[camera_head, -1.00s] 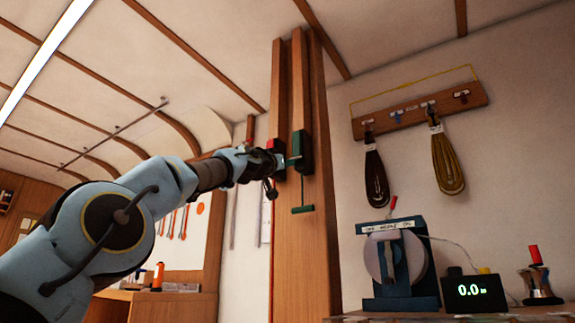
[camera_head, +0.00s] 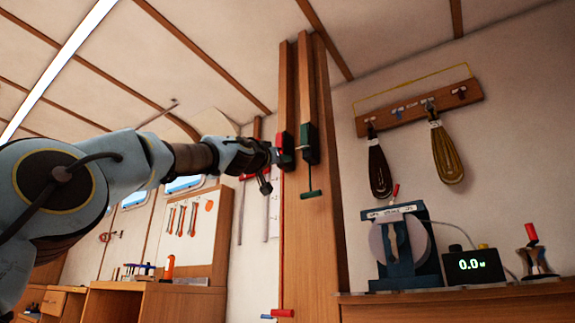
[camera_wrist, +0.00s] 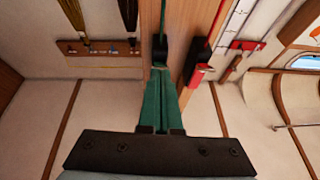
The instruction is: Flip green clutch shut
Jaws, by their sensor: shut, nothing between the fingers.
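The red clutch's lever (camera_wrist: 201,75) shows right of centre in the wrist view.
The red clutch stands close beside the green one. A rack (camera_head: 420,108) with two hanging coils is on the wall to the right. A blue winch-like device (camera_head: 405,262) and a 0.0 display (camera_head: 474,266) stand on the shelf below.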

